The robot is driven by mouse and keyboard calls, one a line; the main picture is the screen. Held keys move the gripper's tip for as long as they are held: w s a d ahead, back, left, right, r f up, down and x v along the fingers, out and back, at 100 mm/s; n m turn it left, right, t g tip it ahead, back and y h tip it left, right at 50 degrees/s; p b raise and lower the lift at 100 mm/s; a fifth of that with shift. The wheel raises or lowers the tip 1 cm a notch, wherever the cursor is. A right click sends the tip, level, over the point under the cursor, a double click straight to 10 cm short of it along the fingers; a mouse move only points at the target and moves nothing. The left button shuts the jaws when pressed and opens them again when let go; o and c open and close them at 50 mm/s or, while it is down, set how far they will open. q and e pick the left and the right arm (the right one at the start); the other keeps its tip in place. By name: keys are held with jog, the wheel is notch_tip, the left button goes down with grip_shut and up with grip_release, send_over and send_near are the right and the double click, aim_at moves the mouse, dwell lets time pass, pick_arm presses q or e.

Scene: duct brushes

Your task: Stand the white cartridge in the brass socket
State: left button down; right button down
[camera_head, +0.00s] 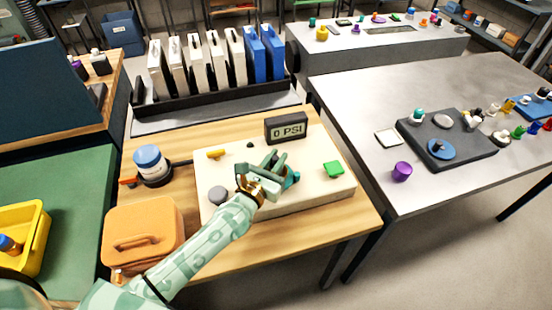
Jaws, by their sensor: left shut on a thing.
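My left gripper (277,170) is over the middle of the cream panel box (316,204). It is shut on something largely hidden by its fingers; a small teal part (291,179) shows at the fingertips. I cannot tell whether that part is a panel knob. I cannot pick out the brass socket with certainty. A white jar with a blue lid (150,160) stands upright in a dark ring holder at the left of the wooden table. I cannot tell whether it is the white cartridge. My right gripper is not in view.
A display reading 0 PSI (285,127) stands behind the box. A green block (333,168) and a grey knob (218,195) are on it. An orange case (143,233) is at left. A rack (210,98) of white and blue slabs stands behind. The grey table (345,98) has free room.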

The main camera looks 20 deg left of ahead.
pick_arm(q)
jog(key=c, duration=1.4)
grip_release()
jog(key=shift+o, duration=0.2)
jog(key=shift+r+p, duration=0.45)
jog(key=shift+p, duration=0.05)
jog(key=s+a, duration=0.2)
jog(key=s, duration=0.9)
jog(key=shift+s+a+f+b, duration=0.15)
jog(key=shift+s+f+b, duration=0.05)
jog(key=shift+s+b, duration=0.2)
